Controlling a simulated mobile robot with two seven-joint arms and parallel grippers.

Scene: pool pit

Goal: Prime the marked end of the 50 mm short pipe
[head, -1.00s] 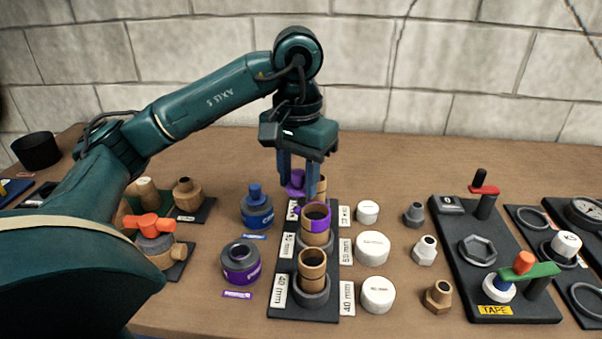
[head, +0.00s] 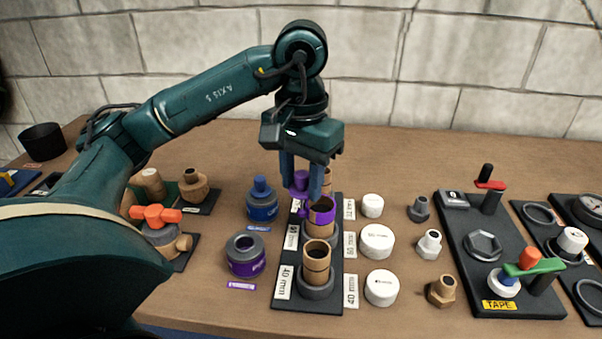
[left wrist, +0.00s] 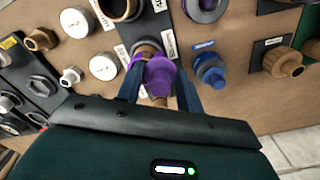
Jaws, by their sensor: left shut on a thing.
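My left gripper (head: 303,185) is shut on a purple dauber cap (head: 301,180), which also shows large between the fingers in the left wrist view (left wrist: 160,77). The dauber's tip is close to the top left of the 50 mm short pipe (head: 321,212); I cannot tell whether it touches. This brown pipe stands upright in the middle seat of the black labelled rack (head: 284,294). Purple shows around its top end, partly hidden by the dauber and gripper. The open purple-labelled primer can (head: 246,255) stands left of the rack. My right gripper is not in view.
The 40 mm pipe (head: 316,264) stands at the rack's front, and another pipe is partly hidden behind the gripper. A blue can (head: 262,201) is left of the rack. White caps (head: 377,241) and metal fittings (head: 429,243) stand to the right, before a black tape station (head: 520,300).

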